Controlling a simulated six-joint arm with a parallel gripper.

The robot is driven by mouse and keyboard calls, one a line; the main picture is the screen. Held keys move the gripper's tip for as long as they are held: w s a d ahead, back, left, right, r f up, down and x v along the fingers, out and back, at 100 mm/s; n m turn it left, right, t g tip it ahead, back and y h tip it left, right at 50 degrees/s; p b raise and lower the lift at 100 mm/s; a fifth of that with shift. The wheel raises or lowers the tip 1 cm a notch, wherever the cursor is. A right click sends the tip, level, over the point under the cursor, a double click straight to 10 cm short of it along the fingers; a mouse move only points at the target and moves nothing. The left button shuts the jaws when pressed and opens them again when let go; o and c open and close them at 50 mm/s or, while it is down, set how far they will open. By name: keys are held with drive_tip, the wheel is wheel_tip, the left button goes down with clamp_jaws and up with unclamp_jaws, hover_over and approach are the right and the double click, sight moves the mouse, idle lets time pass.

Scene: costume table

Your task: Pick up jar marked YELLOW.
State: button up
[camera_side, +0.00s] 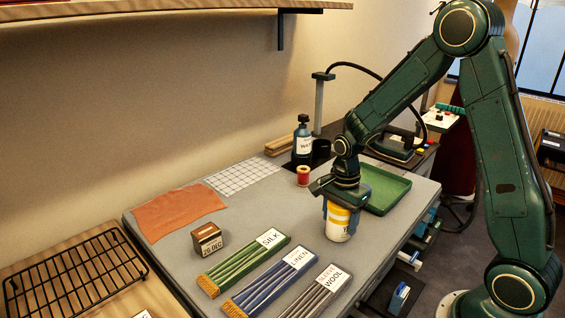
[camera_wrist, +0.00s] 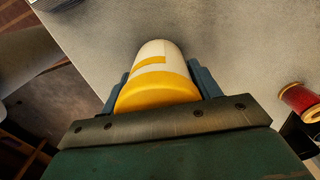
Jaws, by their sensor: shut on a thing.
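The jar marked YELLOW (camera_side: 338,222) is white with a yellow top and a yellow band. Only part of its lettering shows in the side view. My gripper (camera_side: 339,207) is above it with its fingers down around the upper part of the jar, shut on it. In the wrist view the jar (camera_wrist: 157,78) sits between the two blue fingers of my gripper (camera_wrist: 160,88), one on each side. The jar looks upright over the grey table; I cannot tell whether its base touches the tabletop.
A green tray (camera_side: 401,203) lies just behind the jar. A red spool (camera_side: 303,176) and a dark bottle (camera_side: 303,143) stand behind left. Bundles labelled SILK (camera_side: 235,272), LINEN (camera_side: 262,287) and WOOL (camera_side: 318,297) lie in front. A date block (camera_side: 207,240) stands left.

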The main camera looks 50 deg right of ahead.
drive_tip(key=shift+r, duration=0.2)
wheel_tip(320, 180, up, 20)
drive_tip(key=shift+f, duration=0.15)
idle(0.5)
idle(0.5)
